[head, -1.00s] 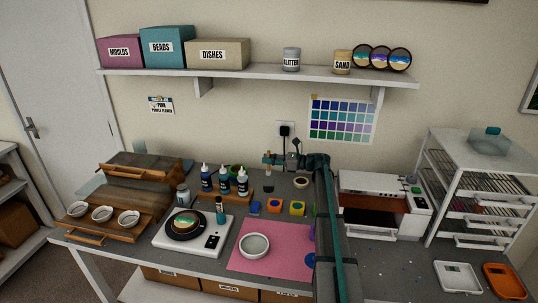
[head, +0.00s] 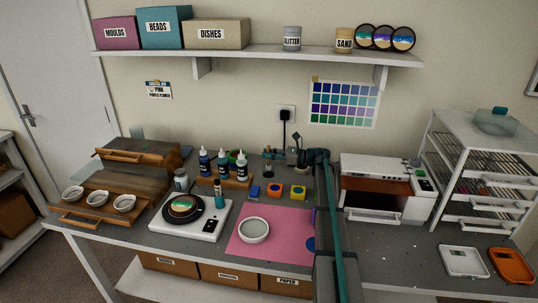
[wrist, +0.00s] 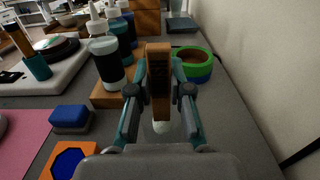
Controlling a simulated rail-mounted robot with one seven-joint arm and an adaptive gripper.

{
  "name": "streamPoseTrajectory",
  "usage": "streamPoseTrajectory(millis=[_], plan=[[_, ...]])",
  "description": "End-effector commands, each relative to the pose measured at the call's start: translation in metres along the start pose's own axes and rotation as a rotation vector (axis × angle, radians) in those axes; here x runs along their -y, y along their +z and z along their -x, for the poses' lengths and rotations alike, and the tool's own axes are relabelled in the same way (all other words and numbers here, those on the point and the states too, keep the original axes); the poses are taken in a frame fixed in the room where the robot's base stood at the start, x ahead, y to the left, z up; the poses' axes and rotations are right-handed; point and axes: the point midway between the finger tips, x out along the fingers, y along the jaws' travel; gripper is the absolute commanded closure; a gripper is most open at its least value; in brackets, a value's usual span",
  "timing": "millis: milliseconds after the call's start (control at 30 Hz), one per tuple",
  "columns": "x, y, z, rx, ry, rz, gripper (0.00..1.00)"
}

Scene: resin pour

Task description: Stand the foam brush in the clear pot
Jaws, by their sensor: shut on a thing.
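My gripper (wrist: 160,95) is shut on the wooden handle (wrist: 159,70) of the foam brush in the wrist view. In the head view my gripper (head: 272,155) is over the back of the bench, right of the bottles. The brush's dark foam end (head: 268,172) shows small below it, looking roughly upright. A pale, glassy shape (wrist: 161,127) shows below the handle in the wrist view. I cannot make out the clear pot's outline surely, nor whether the foam is inside it or above it.
Dropper bottles (head: 221,163) stand on a wooden block close left of my gripper. A green and blue ring (wrist: 192,64) lies beyond it in the wrist view. Small coloured blocks (head: 275,190) and a pink mat (head: 285,222) with a bowl (head: 254,230) are nearer the front.

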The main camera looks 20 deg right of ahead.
Motion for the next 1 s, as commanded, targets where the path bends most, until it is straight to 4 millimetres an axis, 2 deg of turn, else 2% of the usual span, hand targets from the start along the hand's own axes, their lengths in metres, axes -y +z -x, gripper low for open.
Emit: streamPoseTrajectory(millis=[100,133,300,667,833,1000], plan=[[0.000,0.000,0.000,0.000,0.000,0.000,1.00],[0.000,0.000,0.000,0.000,0.000,0.000,0.78],[0.000,0.000,0.000,0.000,0.000,0.000,0.52],[0.000,0.004,0.000,0.000,0.000,0.001,0.52],[0.000,0.022,0.000,0.000,0.000,0.002,0.52],[0.000,0.053,0.000,0.000,0.000,0.003,0.52]])
